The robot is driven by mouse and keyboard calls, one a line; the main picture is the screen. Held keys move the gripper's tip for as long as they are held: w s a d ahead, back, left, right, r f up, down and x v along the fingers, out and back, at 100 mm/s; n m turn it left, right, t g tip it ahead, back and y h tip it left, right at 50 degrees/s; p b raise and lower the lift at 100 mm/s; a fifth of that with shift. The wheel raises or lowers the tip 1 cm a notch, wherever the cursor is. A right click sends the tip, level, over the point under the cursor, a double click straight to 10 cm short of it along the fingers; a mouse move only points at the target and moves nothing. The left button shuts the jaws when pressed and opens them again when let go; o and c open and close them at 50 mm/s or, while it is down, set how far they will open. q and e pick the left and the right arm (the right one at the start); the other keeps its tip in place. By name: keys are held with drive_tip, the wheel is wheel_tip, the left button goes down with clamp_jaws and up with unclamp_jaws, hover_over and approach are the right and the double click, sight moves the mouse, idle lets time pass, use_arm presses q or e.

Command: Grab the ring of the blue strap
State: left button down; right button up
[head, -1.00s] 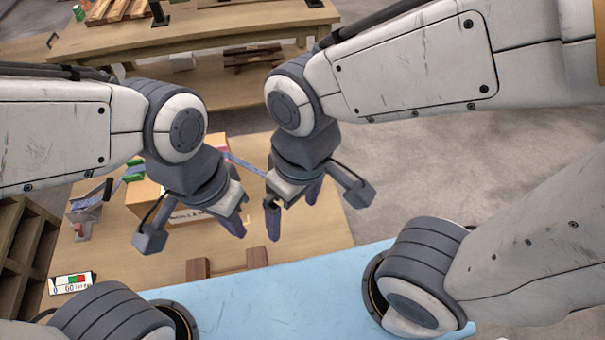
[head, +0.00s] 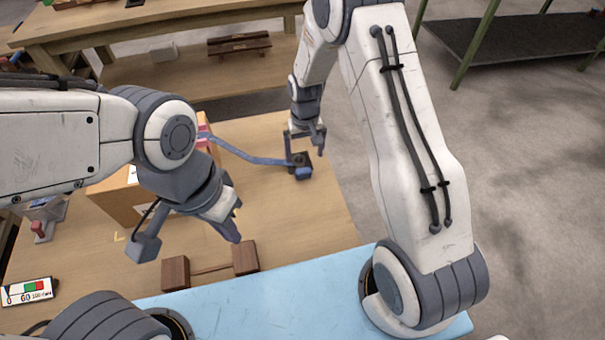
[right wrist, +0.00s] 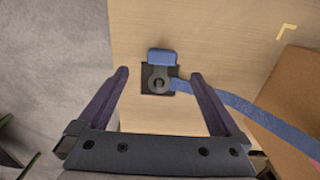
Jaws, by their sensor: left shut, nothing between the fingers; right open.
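The blue strap (head: 250,157) runs from the carton to a dark square fitting (head: 299,160) near the table's right edge. In the right wrist view the strap (right wrist: 240,105) ends at a grey ring-like piece (right wrist: 158,83) with a dark centre, on the fitting. A blue block (right wrist: 163,57) sits beside it. My right gripper (head: 305,150) is open and empty, with its fingers pointing down at the fitting. In the right wrist view its fingertips (right wrist: 160,76) stand either side of the ring; their height above it is unclear. My left gripper (head: 233,229) is shut and empty, right of the carton.
The brown carton (head: 115,200) stands on the wooden table (head: 310,215), partly hidden by my left arm. Two brown wooden blocks (head: 175,273) joined by a thin bar lie near the front edge. A white gauge card (head: 27,291) is at left.

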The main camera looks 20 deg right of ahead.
sight(303, 169)
drive_tip(key=f, duration=0.8)
drive_tip(key=shift+w+a+f+b, duration=0.15)
drive_tip(key=shift+a+f+b, duration=0.1)
drive_tip(key=shift+b, duration=0.1)
clamp_jaws()
drive_tip(key=shift+r, duration=0.15)
